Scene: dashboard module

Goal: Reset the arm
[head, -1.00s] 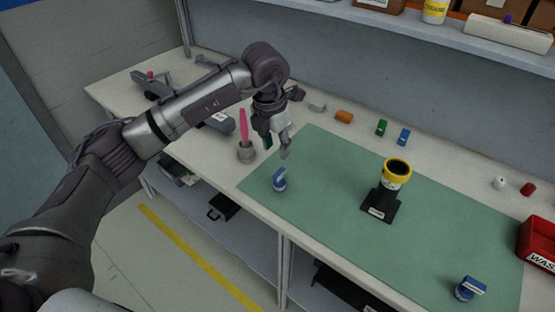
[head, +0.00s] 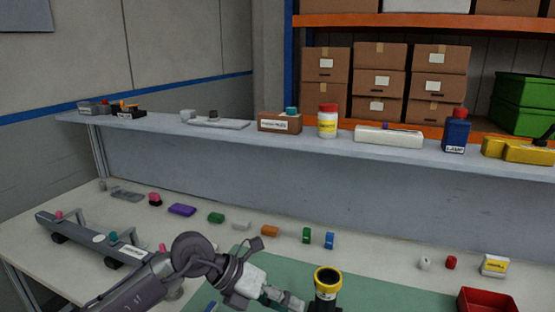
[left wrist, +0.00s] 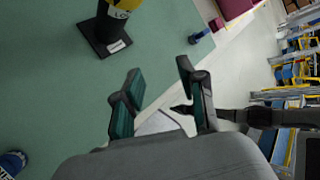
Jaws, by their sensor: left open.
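My left arm comes in from the lower left in the head view, and its gripper (head: 283,301) is low in the picture, left of the black stand with a yellow ring (head: 327,284). In the left wrist view the gripper's two teal-padded fingers (left wrist: 162,100) are apart with nothing between them. The black stand's base (left wrist: 103,38) shows in that view at the upper left, apart from the fingers. My right gripper is in neither view.
The green mat (head: 395,297) lies on the bench. A red bin (head: 487,302) stands at the right. Several small coloured blocks line the back of the bench, such as an orange one (head: 269,231). A shelf (head: 240,129) with bottles and boxes runs above.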

